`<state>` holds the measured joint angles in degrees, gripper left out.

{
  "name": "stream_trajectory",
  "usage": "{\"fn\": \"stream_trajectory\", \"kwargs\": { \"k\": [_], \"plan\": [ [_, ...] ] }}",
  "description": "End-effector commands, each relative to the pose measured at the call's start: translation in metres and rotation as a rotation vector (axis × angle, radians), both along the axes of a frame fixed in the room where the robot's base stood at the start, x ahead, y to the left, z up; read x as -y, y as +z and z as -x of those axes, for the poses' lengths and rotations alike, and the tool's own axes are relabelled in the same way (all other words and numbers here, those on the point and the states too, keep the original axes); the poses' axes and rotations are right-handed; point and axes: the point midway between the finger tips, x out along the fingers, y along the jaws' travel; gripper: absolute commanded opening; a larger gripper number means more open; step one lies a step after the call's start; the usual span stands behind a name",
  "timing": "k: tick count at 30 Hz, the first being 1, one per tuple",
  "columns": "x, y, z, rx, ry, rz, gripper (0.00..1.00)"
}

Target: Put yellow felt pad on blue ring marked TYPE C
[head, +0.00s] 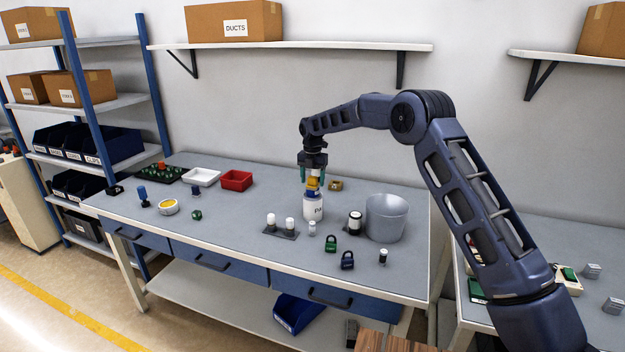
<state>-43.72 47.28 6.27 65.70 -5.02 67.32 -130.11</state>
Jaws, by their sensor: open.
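My gripper (313,173) points down over the middle of the table, its green-tipped fingers apart. Directly below and partly between the fingers is a small yellow and orange piece (311,186), with a bit of blue beside it, at the top of a white cylinder (314,210) with dark lettering. At this size I cannot tell whether the yellow part is the felt pad, or whether it touches a finger. No blue ring with a readable TYPE C mark shows.
On the table (240,235) a grey bucket (387,218) and a black-and-white spool (355,223) stand to the right. Green (331,244) and dark blue (347,261) padlocks lie in front. A red tray (236,181), white tray (201,177) and yellow-and-white round item (168,207) are left.

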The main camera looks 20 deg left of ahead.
Motion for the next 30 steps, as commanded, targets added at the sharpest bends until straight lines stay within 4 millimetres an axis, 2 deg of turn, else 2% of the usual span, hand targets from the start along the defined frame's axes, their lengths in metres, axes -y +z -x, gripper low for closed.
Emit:
{"fn": "stream_trajectory", "kwargs": {
  "k": [5,19,24,30],
  "plan": [
    [-0.001,0.016,-0.001,0.002,0.0,-0.003,0.62],
    [0.0,0.1,-0.001,0.001,-0.001,-0.002,0.62],
    [0.0,0.117,0.0,0.001,0.0,-0.001,0.62],
    [0.0,0.123,0.0,0.001,0.0,-0.001,0.62]
  ]
}}
